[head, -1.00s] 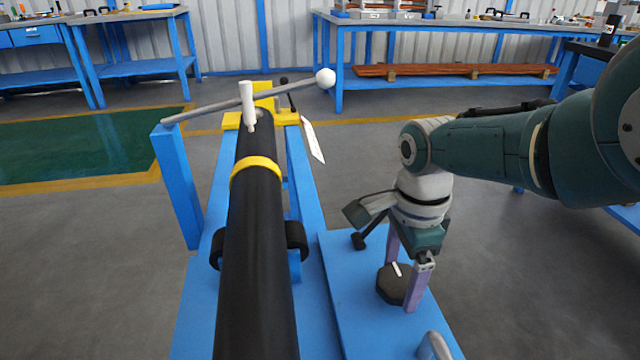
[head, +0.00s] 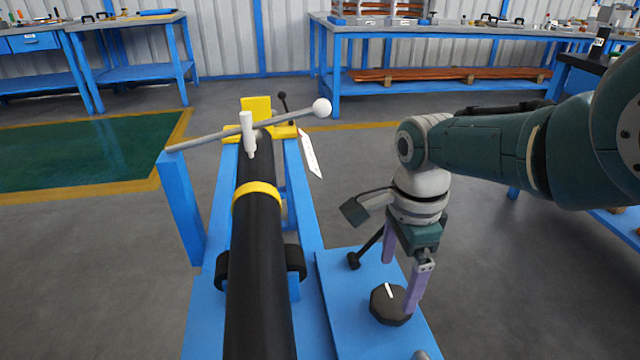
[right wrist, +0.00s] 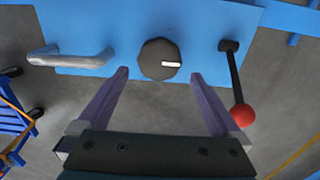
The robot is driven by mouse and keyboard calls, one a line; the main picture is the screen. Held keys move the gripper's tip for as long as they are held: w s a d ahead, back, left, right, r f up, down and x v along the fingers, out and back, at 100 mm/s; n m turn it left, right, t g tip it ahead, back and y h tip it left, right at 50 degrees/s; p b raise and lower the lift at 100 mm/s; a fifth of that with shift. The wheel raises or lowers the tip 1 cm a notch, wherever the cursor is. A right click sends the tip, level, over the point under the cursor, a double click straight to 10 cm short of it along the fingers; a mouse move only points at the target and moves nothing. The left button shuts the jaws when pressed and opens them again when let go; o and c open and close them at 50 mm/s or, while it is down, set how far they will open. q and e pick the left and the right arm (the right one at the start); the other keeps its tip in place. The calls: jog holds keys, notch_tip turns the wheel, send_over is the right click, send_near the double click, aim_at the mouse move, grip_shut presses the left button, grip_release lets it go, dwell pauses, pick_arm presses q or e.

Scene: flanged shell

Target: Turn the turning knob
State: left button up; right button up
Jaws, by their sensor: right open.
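The turning knob (head: 386,312) is a dark, many-sided disc with a white pointer mark, on the blue panel at the lower right of the head view. It also shows in the right wrist view (right wrist: 153,60), top centre, with the mark pointing right. My right gripper (head: 400,284) is open and empty, its two pale purple fingers pointing down close to the knob. In the right wrist view its fingertips (right wrist: 160,75) lie to either side of the knob's lower edge, with gaps on both sides. Contact cannot be made out. My left gripper is out of view.
On the panel, a grey handle (right wrist: 70,58) and a black lever with a red ball (right wrist: 242,115) flank the knob. Left of the panel, a black pipe (head: 262,285) lies on a blue stand, with a white-balled bar (head: 290,117) across its far end. Workbenches stand behind.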

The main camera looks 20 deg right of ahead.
aim_at(392, 299)
pick_arm(q)
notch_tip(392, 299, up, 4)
jog(key=p, duration=0.2)
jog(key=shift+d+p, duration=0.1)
jog(key=shift+p, duration=0.2)
pick_arm(e)
notch_tip(392, 299, up, 4)
jog(key=shift+r, duration=0.1)
